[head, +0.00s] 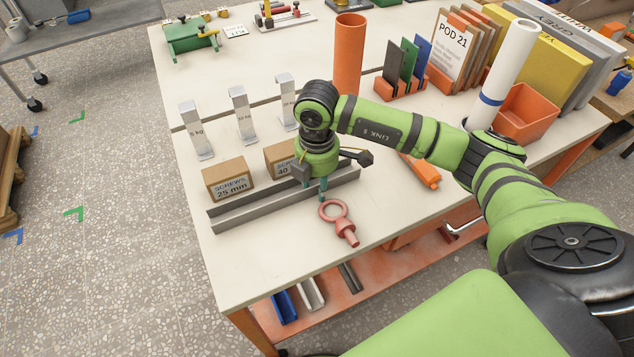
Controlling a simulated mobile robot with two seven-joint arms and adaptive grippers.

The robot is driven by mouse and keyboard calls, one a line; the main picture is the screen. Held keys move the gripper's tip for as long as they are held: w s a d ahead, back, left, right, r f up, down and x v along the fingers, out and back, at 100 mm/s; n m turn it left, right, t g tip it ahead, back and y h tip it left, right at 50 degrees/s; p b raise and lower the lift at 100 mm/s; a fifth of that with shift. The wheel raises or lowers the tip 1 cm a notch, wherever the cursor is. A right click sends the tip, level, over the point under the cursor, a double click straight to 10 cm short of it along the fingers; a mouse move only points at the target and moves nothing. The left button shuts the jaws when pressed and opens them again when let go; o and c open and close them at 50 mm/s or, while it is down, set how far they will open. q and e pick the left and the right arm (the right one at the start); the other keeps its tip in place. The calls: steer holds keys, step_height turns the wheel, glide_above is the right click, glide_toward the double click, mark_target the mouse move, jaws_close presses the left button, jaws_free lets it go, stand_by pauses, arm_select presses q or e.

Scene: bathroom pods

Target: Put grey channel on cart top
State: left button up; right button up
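The grey channel (250,211) lies along the front left part of the white table top, in front of two cardboard screw boxes. My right gripper (322,190) points down over the right part of the channel, its fingertips at or just above it. The fingers overlap in this view, so I cannot tell whether they grip the channel. A wheeled grey cart is at the upper left, and its cart top (98,30) shows partly, cut by the frame edge. My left gripper is not in view.
A red eyebolt (339,222) lies just in front of the channel. The screws box (228,180) and metal brackets (242,115) stand behind it. An orange tube (348,55) stands farther back. Open floor (110,160) separates table and cart. A lower shelf holds other channels (285,305).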

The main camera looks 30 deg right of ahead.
step_height(320, 180, up, 12)
steer(key=b, duration=0.2)
stand_by(0.5)
steer(key=shift+a, duration=0.1)
